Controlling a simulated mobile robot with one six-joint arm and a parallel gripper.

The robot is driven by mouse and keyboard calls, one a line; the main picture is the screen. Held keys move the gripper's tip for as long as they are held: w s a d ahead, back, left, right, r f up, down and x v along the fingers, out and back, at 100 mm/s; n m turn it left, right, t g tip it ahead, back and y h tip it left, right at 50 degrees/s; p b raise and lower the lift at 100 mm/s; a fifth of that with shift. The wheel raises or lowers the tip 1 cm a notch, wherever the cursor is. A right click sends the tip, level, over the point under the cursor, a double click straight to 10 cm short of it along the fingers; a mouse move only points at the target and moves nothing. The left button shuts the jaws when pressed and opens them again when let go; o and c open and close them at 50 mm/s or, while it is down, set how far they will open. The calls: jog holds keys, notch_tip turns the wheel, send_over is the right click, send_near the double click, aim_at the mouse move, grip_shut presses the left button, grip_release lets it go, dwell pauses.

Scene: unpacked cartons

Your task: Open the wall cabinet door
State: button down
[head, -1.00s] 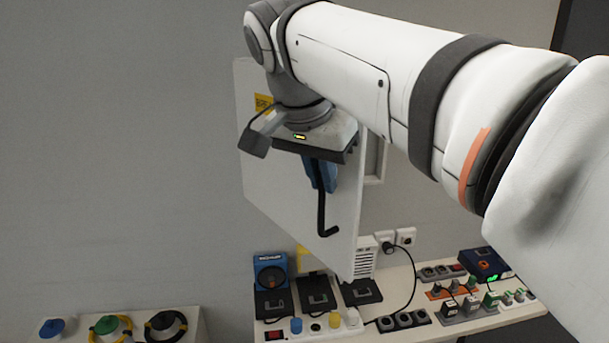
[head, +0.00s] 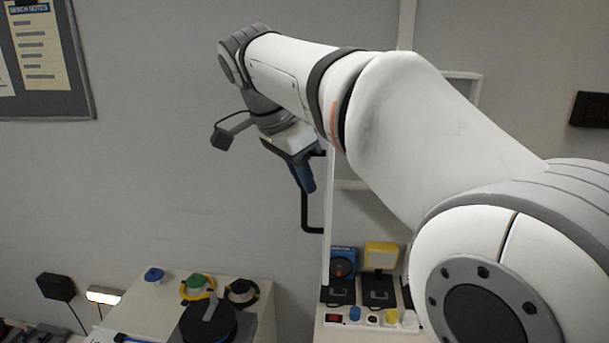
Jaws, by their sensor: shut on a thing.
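The wall cabinet door (head: 328,225) is a white panel seen almost edge-on, standing out from the cabinet. Its black bar handle (head: 305,217) sticks out to the left of the panel. My gripper (head: 304,178), with blue fingers, is shut on the upper part of the handle; the exact contact is partly hidden by the gripper body. The white cabinet frame (head: 462,75) shows behind my arm on the wall. My arm hides most of the cabinet and the top of the door.
Below the door is a bench with a blue device (head: 342,254), a yellow-topped item (head: 381,254) and a power strip (head: 372,318). A white cabinet (head: 150,312) with cable reels stands at lower left. The wall left of the handle is clear up to a notice board (head: 45,60).

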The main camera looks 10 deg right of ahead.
jog(key=shift+d+r, duration=0.1)
jog(key=shift+r, duration=0.05)
jog(key=c, duration=1.9)
grip_release()
jog(key=shift+c, duration=0.2)
jog(key=o, duration=0.4)
jog(key=shift+w+d, duration=0.15)
jog(key=shift+w, duration=0.05)
jog(key=shift+o, duration=0.3)
jog(key=shift+s, duration=0.1)
jog(key=v, duration=0.7)
jog(key=shift+a+r, duration=0.2)
jog(key=shift+r, duration=0.05)
